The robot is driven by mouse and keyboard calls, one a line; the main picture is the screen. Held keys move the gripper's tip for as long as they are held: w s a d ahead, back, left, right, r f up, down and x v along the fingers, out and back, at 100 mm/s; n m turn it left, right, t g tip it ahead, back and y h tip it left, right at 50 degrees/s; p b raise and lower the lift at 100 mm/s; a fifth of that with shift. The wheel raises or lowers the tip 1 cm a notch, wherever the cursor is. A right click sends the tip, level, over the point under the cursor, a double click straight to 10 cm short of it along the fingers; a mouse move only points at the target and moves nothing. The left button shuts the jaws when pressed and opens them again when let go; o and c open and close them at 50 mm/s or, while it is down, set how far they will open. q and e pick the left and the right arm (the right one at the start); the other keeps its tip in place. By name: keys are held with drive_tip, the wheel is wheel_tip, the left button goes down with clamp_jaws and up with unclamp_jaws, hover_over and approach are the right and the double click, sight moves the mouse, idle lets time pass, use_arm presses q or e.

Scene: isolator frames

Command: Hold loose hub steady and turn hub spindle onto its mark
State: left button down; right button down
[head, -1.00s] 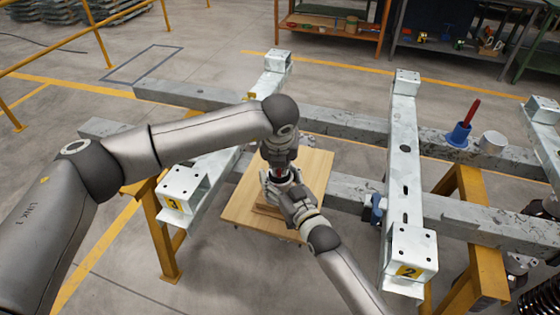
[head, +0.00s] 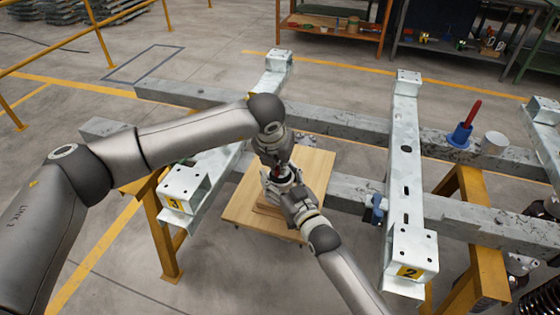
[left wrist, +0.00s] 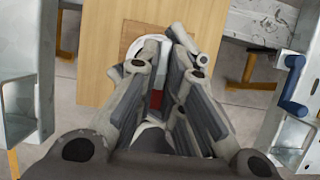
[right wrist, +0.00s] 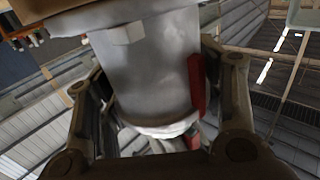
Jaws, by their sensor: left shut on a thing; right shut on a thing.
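The loose hub is a pale grey cylinder (right wrist: 150,65) that fills the middle of the right wrist view, with a red strip (right wrist: 196,85) along its right side. It is mostly hidden by my grippers in the head view. My right gripper (head: 287,188) is shut on the hub from the front right, with a finger on each side. My left gripper (head: 277,168) comes down from above, shut on the hub spindle. A red part (left wrist: 156,98) shows between its fingers in the left wrist view. The spindle and its mark are largely hidden.
The wooden board (head: 238,212) under the hub lies between pale steel beams marked 3 (head: 172,204) and 2 (head: 410,271). A blue cup (head: 459,136) with a red handle and a white cup (head: 494,143) stand further right.

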use_arm(q)
drive_tip(key=c, duration=1.6)
unclamp_jaws()
drive_tip(key=shift+o, duration=0.2)
drive_tip(key=shift+r, duration=0.15)
drive_tip(key=v, duration=1.2)
use_arm(e)
drive_tip(key=shift+c, duration=1.6)
unclamp_jaws()
drive_tip(key=shift+s, duration=0.1)
